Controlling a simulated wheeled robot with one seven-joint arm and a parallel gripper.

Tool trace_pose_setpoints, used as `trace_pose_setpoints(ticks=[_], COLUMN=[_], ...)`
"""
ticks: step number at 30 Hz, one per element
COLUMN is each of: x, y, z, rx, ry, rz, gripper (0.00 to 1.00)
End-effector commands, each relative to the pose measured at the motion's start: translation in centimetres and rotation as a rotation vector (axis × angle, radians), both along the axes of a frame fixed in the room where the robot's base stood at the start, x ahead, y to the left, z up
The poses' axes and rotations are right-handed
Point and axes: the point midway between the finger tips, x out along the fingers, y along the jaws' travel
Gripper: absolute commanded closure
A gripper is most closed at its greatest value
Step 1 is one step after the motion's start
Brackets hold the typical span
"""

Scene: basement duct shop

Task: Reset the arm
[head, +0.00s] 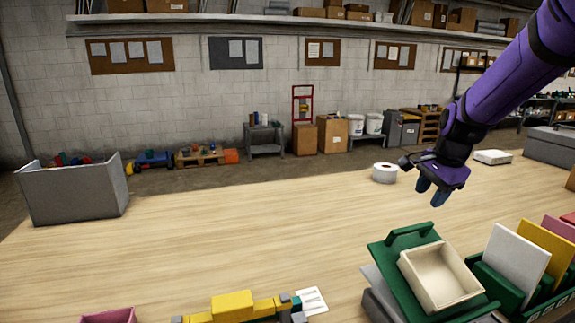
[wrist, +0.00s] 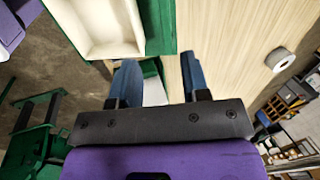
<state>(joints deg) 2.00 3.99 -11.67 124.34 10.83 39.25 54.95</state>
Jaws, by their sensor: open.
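My purple arm reaches in from the upper right in the head view. My gripper (head: 432,193) hangs above the wooden table (head: 230,235), behind the cream tray. Its two blue fingers also show in the wrist view (wrist: 160,80); they are spread apart with nothing held between them. A cream open tray (head: 440,277) rests tilted on a green piece (head: 405,236) at the front right; the tray also shows at the top of the wrist view (wrist: 148,22). My gripper is apart from both.
A green rack (head: 545,292) with upright panels stands at the right front. A white roll (head: 385,172) and a white flat box (head: 492,157) stand at the table's back. A grey bin (head: 75,195) stands at left. Yellow blocks (head: 232,303) lie at the front edge. The table's middle is clear.

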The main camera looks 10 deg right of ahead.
Motion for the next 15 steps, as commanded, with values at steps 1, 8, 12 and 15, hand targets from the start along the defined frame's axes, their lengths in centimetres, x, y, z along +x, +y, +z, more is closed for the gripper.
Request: trace_pose_setpoints(ticks=[1,8,12,15], x=[-0.7,-6.1,-9.9,-12.7], y=[0.5,3.3,4.9,5.9], z=[0.9,5.2,7.3,8.5], rx=[-0.006,-0.073,-0.134,-0.184], ry=[-0.013,-0.079,-0.119,-0.145], rz=[0.036,0.324,0.511,0.642], gripper=[0.57,0.57,0.57,0.57])
